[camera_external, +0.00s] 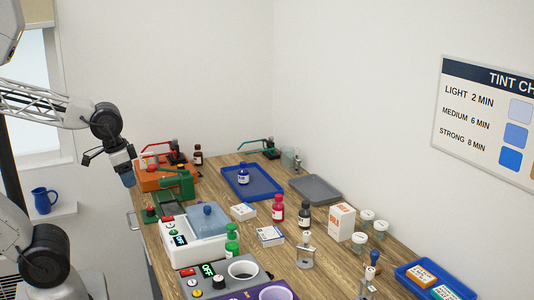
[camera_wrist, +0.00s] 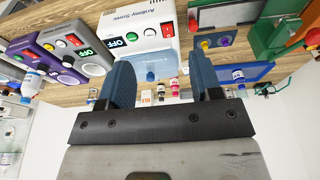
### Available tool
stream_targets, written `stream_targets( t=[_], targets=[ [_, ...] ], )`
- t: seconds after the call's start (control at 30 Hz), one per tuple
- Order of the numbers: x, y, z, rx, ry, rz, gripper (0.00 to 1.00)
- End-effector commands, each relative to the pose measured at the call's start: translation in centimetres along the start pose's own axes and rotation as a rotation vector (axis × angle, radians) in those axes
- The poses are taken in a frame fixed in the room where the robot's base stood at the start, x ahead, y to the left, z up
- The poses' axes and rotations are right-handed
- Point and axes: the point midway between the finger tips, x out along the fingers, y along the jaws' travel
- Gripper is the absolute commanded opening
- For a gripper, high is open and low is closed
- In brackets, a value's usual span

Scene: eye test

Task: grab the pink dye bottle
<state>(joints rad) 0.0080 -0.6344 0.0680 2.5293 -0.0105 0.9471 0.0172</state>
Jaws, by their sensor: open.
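The pink dye bottle (camera_external: 277,210) stands upright on the wooden bench, with a white label and dark red-pink body. In the wrist view the pink bottle (camera_wrist: 174,88) shows small and far off, between my two blue fingers. My gripper (camera_external: 128,179) is high at the left, above the bench's left edge and well apart from the bottle. In the wrist view my gripper (camera_wrist: 162,75) is open, with nothing between its fingers.
A dark bottle (camera_external: 305,216) stands just right of the pink one, and a small white box (camera_external: 270,236) lies in front. A green bottle (camera_external: 232,240), a white machine (camera_external: 190,250) and a blue tray (camera_external: 265,189) are nearby. A grey tray (camera_external: 316,188) lies behind.

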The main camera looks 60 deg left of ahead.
Motion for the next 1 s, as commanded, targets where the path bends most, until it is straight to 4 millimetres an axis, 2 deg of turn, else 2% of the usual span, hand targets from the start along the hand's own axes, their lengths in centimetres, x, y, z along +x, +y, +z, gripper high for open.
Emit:
stream_targets(
  t=[0.47,0.77,0.87,1.0],
  targets=[
    [-4.9,0.0,-1.2,0.0,0.002,0.0,0.59],
    [-4.4,1.1,-3.6,0.019,0.059,0.049,0.59],
    [-4.3,1.6,-4.9,0.028,0.088,0.071,0.59],
    [-4.1,2.6,-7.5,0.042,0.151,0.113,0.59]
  ],
)
